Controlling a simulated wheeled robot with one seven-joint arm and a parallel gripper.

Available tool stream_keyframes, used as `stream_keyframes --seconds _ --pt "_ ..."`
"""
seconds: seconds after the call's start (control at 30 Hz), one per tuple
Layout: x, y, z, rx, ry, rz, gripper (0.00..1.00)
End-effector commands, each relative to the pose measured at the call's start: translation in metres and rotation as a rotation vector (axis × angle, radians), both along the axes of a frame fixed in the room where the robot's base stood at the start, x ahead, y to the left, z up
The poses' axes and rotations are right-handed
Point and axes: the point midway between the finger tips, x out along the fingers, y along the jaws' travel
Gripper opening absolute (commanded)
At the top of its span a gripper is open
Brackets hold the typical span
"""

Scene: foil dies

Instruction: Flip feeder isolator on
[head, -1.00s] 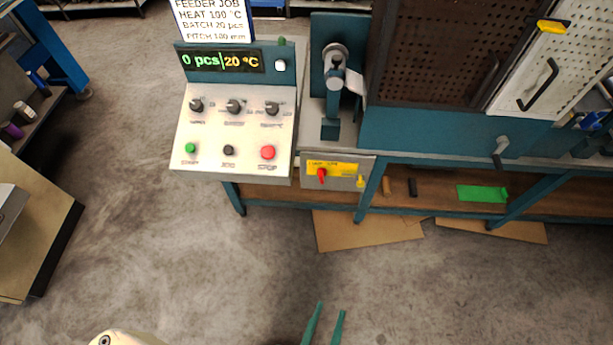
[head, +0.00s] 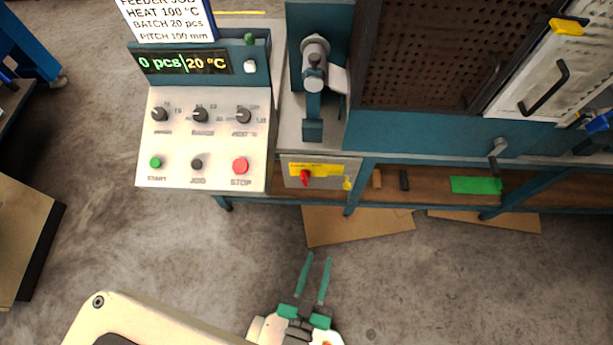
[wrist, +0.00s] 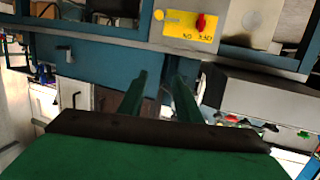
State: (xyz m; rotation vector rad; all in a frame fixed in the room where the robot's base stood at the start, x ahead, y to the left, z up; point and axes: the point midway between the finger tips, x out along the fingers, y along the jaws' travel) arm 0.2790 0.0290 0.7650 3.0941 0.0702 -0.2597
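The feeder isolator is a small grey box with a yellow label plate (head: 325,170) and a red rotary handle (head: 305,177), on the bench front right of the control panel. In the head view the handle stands roughly upright. In the wrist view the yellow plate (wrist: 191,30) and red handle (wrist: 201,22) appear at the top, beyond the fingers and seen turned over. My gripper (head: 318,257) is open and empty, its two green fingers apart. It is short of the isolator and touches nothing. Its fingers also show in the wrist view (wrist: 157,80).
The control panel (head: 205,135) left of the isolator has knobs and START, JOG and STOP buttons; its display reads 0 pcs, 20 °C. Cardboard (head: 345,226) lies on the floor below. Open floor surrounds my gripper.

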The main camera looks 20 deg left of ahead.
Motion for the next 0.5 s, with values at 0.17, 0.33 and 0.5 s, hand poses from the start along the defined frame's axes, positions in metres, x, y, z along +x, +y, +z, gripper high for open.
stream_keyframes --seconds 0.17,0.33,0.5 --pt "0.048 0.03 -0.062 -0.023 -0.05 0.06 0.31" --pt "0.099 0.057 -0.107 -0.05 -0.099 0.116 0.31" --pt "0.151 0.083 -0.142 -0.082 -0.144 0.176 0.31"
